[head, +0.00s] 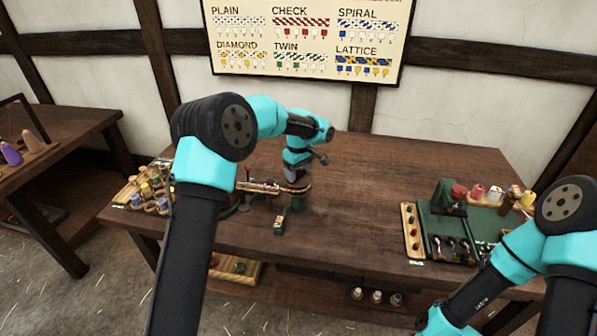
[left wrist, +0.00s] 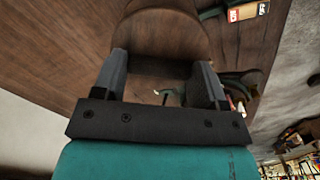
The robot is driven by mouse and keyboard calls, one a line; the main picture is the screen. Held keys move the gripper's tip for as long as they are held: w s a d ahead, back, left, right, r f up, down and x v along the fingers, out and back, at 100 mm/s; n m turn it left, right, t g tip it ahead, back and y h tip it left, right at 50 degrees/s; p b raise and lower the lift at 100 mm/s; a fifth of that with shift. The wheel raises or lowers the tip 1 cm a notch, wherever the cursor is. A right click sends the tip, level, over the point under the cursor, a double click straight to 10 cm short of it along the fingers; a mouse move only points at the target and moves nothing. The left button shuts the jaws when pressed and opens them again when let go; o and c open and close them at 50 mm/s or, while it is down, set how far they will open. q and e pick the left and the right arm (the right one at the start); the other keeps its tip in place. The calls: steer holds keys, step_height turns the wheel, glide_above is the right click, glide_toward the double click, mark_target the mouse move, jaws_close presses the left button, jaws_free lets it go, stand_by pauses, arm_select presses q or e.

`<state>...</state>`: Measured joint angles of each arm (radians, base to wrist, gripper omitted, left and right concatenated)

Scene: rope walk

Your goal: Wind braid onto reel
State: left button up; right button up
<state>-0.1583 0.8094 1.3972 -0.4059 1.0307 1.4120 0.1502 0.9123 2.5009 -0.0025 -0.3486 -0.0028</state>
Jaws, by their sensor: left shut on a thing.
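My left gripper (head: 297,176) is low over the middle-left of the table, at a round brown wooden piece (head: 288,190). In the left wrist view its fingers (left wrist: 160,66) stand wide on either side of this brown wooden piece (left wrist: 163,35) and are shut on it. I cannot tell for certain whether it is the reel. A thin strip with red and pale marks (head: 262,186) lies along the wooden piece in the head view; it may be the braid, but it is too small to tell. My right gripper is out of view; only its arm shows at the lower right.
A small green block with a label (head: 279,224) stands just in front. A rack of bobbins (head: 150,192) is at the table's left end. A green tray with tools (head: 446,228) and several coloured spools are at the right. The table (head: 360,200) between is clear.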

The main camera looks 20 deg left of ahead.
mark_target(299, 172)
arm_select(q)
steer(key=shift+n, duration=0.5)
steer(key=o, duration=0.9)
steer(key=shift+o, duration=0.2)
steer(key=shift+r, duration=0.15)
step_height(299, 172, up, 17)
steer(key=shift+r, duration=0.1)
